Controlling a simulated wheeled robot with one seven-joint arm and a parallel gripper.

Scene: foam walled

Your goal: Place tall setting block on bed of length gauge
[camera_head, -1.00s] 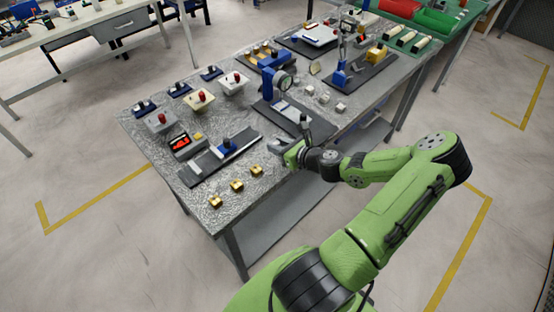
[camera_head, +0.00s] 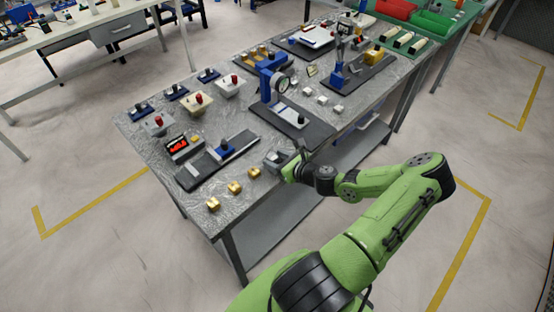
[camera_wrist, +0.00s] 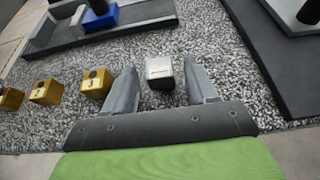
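The likely length gauge has a dark base (camera_head: 200,170) with a grey bed, a blue slider (camera_head: 221,150) with a black knob, and a red-lit readout. In the wrist view its base (camera_wrist: 150,12) crosses the top left, with a pale block beside the blue slider (camera_wrist: 100,18). A silver block with a dark mark (camera_wrist: 160,72) stands on the table between my fingers, with gaps on both sides. My gripper (camera_wrist: 162,88) is open around it; in the head view my gripper (camera_head: 276,158) is at the table's front edge. I cannot tell whether this is the tall setting block.
Gold numbered blocks (camera_wrist: 94,82) stand left of my gripper. A dark plate (camera_wrist: 275,50) with a black knob lies to the right, under the blue dial stand (camera_head: 268,80). Small silver blocks (camera_head: 322,100) stand farther right.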

